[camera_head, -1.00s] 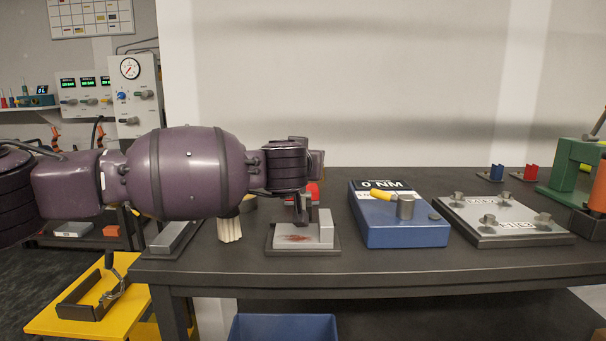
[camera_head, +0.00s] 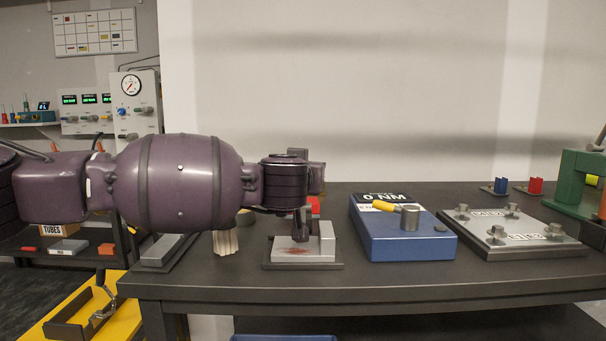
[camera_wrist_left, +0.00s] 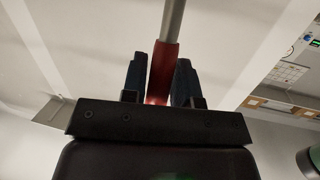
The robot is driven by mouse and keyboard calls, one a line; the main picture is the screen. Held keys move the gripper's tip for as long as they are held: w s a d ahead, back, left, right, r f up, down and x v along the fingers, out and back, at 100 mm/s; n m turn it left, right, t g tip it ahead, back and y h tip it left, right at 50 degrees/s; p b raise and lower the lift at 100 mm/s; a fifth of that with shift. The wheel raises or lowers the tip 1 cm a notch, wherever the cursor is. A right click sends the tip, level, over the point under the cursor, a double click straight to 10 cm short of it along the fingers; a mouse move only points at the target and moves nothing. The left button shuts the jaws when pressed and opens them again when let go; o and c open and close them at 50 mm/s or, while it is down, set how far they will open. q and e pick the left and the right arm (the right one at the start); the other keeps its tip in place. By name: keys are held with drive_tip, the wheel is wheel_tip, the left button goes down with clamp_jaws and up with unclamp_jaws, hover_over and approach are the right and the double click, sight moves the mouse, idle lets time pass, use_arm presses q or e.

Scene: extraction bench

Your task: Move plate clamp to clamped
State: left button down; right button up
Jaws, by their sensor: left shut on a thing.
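The plate clamp shows in the head view as a low grey fixture (camera_head: 292,253) with a raised block at its right and a reddish mark on its face. Part of a red piece (camera_head: 313,204) shows just behind my left gripper (camera_head: 302,222), which hangs over the fixture. In the left wrist view, my gripper's two dark fingers (camera_wrist_left: 160,82) are shut on a red handle (camera_wrist_left: 165,65) with a grey rod running out of it. The handle's far end and pivot are hidden. My right gripper is in neither view.
A blue torque box (camera_head: 405,240) reading 0 NM, with a yellow handle, stands right of the fixture. A grey plate with several knobs (camera_head: 515,236) lies farther right. A pale fluted piece (camera_head: 226,242) and a grey block (camera_head: 163,248) are at the left.

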use_arm(q)
drive_tip(key=c, duration=0.9)
unclamp_jaws()
drive_tip(key=shift+s, duration=0.15)
drive_tip(key=p+v, duration=0.1)
drive_tip(key=v, duration=0.9)
drive_tip(key=shift+s+a+r, duration=0.1)
drive_tip(key=shift+s+a, duration=0.05)
drive_tip(key=shift+s, duration=0.1)
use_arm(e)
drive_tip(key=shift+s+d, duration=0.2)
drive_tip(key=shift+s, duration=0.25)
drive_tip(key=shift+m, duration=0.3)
